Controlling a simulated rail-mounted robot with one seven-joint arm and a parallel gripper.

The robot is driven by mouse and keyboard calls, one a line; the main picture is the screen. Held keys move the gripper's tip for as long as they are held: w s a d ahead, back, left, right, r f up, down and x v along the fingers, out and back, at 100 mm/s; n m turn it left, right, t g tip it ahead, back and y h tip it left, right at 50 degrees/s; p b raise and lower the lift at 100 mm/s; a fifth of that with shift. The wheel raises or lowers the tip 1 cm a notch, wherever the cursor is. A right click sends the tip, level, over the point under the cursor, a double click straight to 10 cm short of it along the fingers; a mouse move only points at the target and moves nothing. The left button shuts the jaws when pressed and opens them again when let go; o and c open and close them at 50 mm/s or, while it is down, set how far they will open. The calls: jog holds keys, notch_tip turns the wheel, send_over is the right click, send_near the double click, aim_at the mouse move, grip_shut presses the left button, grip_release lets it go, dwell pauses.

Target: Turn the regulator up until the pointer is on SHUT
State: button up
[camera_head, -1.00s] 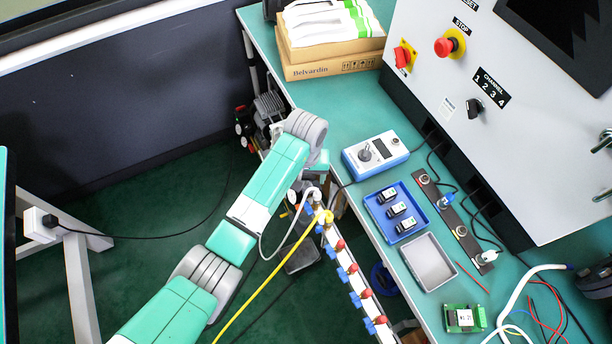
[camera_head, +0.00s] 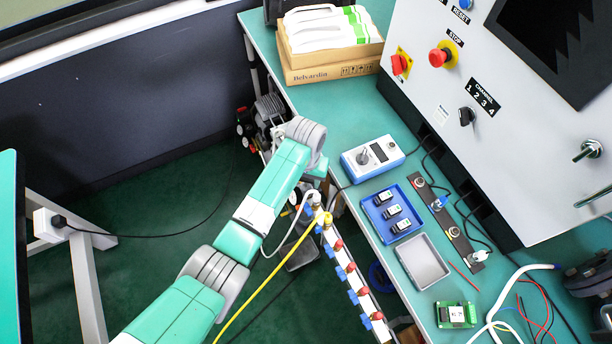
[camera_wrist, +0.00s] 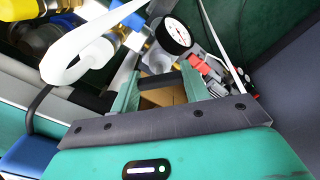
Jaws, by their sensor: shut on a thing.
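The regulator (camera_wrist: 156,61) shows in the wrist view as a pale body just beyond my fingertips, with a round white-faced gauge (camera_wrist: 172,34) beside it. The gauge has a black rim and a thin pointer. Its lettering is too small to read, so I cannot tell which mark the pointer is on. My gripper (camera_wrist: 160,84) is shut on the regulator's knob, which is mostly hidden between the fingers. In the head view my arm reaches down to the regulator at the bench's left edge, and the wrist covers most of it.
A white hose (camera_wrist: 70,70) and a yellow fitting (camera_wrist: 25,10) lie close by. In the head view a yellow hose (camera_head: 265,285) and a manifold with red and blue fittings (camera_head: 350,275) run beside my arm. The bench (camera_head: 325,115) holds a blue meter box (camera_head: 372,158) and trays.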

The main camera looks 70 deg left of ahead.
jog(key=o, duration=1)
notch_tip(320, 180, up, 8)
jog(key=p, duration=0.3)
jog(key=shift+f, duration=0.1)
dwell(0.8)
